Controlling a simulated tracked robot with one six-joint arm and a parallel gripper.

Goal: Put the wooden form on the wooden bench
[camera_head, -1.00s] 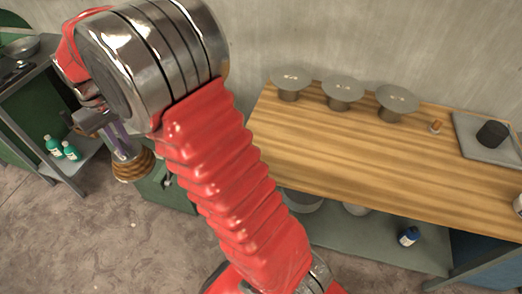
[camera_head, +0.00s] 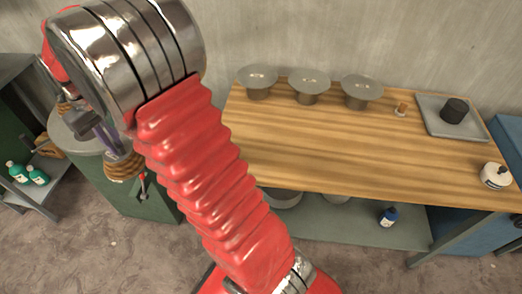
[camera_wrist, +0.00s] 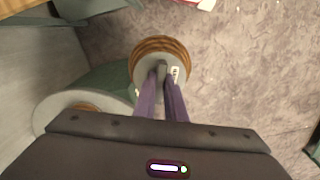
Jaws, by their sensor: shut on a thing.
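The wooden form (camera_head: 124,168) is a round, banded wooden piece with a grey disc on it. My gripper (camera_head: 108,138) is shut on it and holds it in the air at the left of the head view. In the wrist view the form (camera_wrist: 160,43) is below the purple fingers of my gripper (camera_wrist: 164,74), over the floor. The wooden bench (camera_head: 300,140) stands against the wall to the right of the gripper. Its front middle is bare. My red arm hides its left front part.
Several round metal pieces (camera_head: 309,82) line the bench's back. A grey tray (camera_head: 430,116) with a black cylinder and a white bottle (camera_head: 495,175) are at its right. A green round-topped stand (camera_head: 130,200) is behind the held form. Green bottles (camera_head: 38,176) stand on a shelf at left.

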